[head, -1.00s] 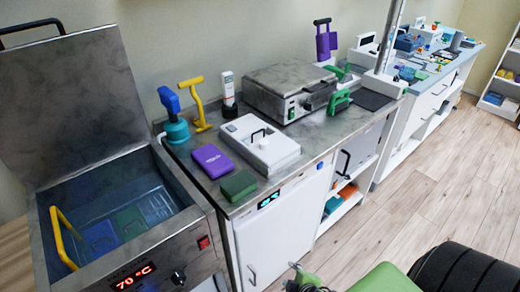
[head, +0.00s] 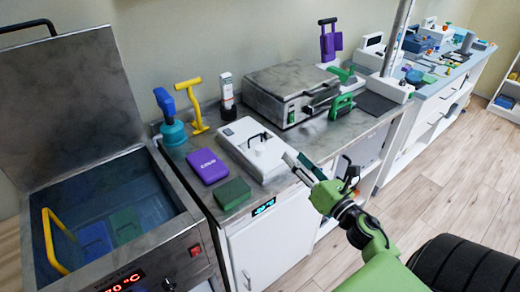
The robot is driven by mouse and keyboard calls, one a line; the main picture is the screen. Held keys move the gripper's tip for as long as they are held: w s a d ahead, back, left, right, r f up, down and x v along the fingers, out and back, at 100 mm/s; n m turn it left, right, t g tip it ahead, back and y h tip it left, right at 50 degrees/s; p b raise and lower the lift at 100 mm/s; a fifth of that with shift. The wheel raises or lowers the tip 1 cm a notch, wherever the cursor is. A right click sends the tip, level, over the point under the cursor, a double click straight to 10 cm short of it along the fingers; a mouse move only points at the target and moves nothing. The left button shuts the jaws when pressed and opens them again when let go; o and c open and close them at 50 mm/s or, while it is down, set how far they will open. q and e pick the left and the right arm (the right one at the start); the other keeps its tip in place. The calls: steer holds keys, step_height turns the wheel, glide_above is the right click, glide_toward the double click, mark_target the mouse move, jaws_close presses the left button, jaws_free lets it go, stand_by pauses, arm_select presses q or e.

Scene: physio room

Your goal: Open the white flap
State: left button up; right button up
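The white flap appears to be the flat lid (head: 243,131) of a low white box on the steel counter. It lies closed and has a black bar handle (head: 258,140) on top. My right gripper (head: 291,160) is at the counter's front edge, just right of the box's front right corner. Its two grey fingers point up and left toward the box, look parted, and hold nothing. Whether they touch the box cannot be told. My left gripper is not in view.
A purple case (head: 207,166) and a green block (head: 232,194) lie left of the box. A steel hotplate-like unit (head: 292,90) stands behind it. An open water bath (head: 110,215) is at left, its steel lid raised.

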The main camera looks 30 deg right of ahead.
mark_target(264, 151)
steer(key=w+a+n+y+p, duration=0.1)
steer(key=w+n, duration=0.2)
steer(key=w+a+f+n+g+y+p, duration=0.1)
steer(key=w+n+y, duration=0.1)
steer(key=w+n, duration=0.1)
steer(key=w+a+f+n+y+p, duration=0.1)
steer(key=w+a+n, duration=0.1)
steer(key=w, duration=0.3)
steer(key=shift+a+f+n+p, duration=0.1)
steer(key=shift+n+p, duration=0.25)
steer(key=shift+n, duration=0.15)
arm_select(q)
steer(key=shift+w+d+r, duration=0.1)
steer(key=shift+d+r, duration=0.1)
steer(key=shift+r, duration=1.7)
arm_select(e)
steer(key=shift+w+a+f+g+y, duration=0.1)
steer(key=shift+w+g+y, duration=0.1)
steer(key=shift+w, duration=0.15)
steer(key=shift+w+a+g+y, duration=0.1)
steer(key=shift+w+y, duration=0.1)
steer(key=shift+w, duration=0.15)
steer(key=shift+c, duration=0.3)
jaws_close()
